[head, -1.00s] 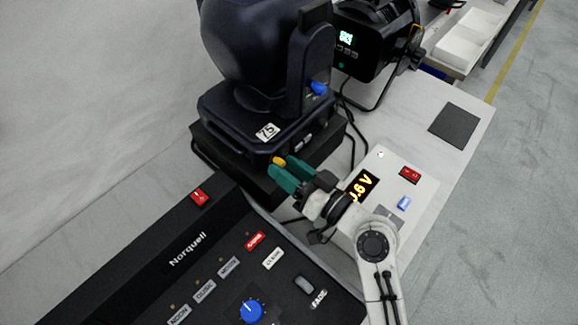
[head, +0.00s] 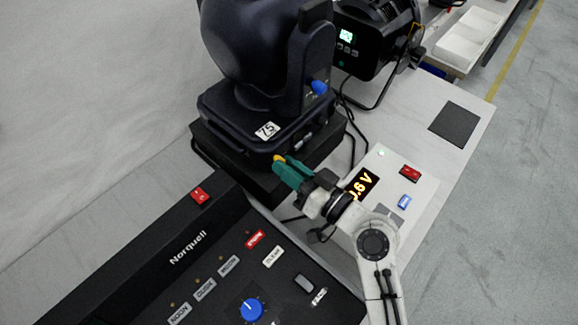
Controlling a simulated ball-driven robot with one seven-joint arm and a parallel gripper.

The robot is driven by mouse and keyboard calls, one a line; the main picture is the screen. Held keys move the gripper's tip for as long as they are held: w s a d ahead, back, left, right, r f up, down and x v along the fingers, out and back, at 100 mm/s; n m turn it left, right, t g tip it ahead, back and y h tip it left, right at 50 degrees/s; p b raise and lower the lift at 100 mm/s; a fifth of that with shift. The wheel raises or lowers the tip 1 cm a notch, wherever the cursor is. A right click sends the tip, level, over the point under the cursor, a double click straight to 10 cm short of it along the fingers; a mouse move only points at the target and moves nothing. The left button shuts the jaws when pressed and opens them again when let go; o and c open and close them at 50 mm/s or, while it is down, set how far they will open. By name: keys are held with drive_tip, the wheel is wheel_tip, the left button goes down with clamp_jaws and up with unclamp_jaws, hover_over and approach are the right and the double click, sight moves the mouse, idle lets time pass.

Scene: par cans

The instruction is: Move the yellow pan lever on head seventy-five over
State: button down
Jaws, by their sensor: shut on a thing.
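The moving head (head: 262,62) is dark, with a white label (head: 267,131) reading 75 on its base, and it sits on a black stand. The yellow pan lever (head: 280,158) sticks out at the front of that base, and only its yellow end shows. My gripper (head: 283,164) has green fingers and is shut on the lever, which partly hides it. A blue lever (head: 319,87) is on the side of the moving head's yoke.
A black Norquell console (head: 205,265) fills the lower left. A white box with an orange display (head: 361,184) stands right of my gripper. Behind is a black par can (head: 372,40) with cables. A dark square mat (head: 455,124) lies on the white table, with bare room around it.

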drive_tip(key=m, duration=0.3)
drive_tip(key=shift+w+d+r+m+p, duration=0.25)
drive_tip(key=shift+w+d+m+p, duration=0.05)
drive_tip(key=shift+w+p, duration=0.1)
drive_tip(key=m, duration=0.2)
drive_tip(key=shift+w+d+m+p, duration=0.25)
drive_tip(key=shift+m+p, duration=0.1)
drive_tip(key=shift+m, duration=0.05)
drive_tip(key=shift+w+d+m+p, duration=0.1)
drive_tip(key=shift+w+m+p, duration=0.1)
drive_tip(key=shift+m, duration=0.4)
drive_tip(key=shift+w+d+m+p, duration=0.1)
drive_tip(key=shift+m+p, duration=0.1)
drive_tip(key=shift+m, duration=0.4)
drive_tip(key=shift+w+d+f+m+p, duration=0.15)
drive_tip(key=shift+m+p, duration=0.1)
drive_tip(key=shift+m, duration=0.5)
drive_tip(key=shift+w+d+f+m+p, duration=0.1)
drive_tip(key=shift+m+p, duration=0.1)
drive_tip(key=shift+m, duration=0.55)
drive_tip(key=c, duration=1.1)
unclamp_jaws()
drive_tip(key=shift+o, duration=0.2)
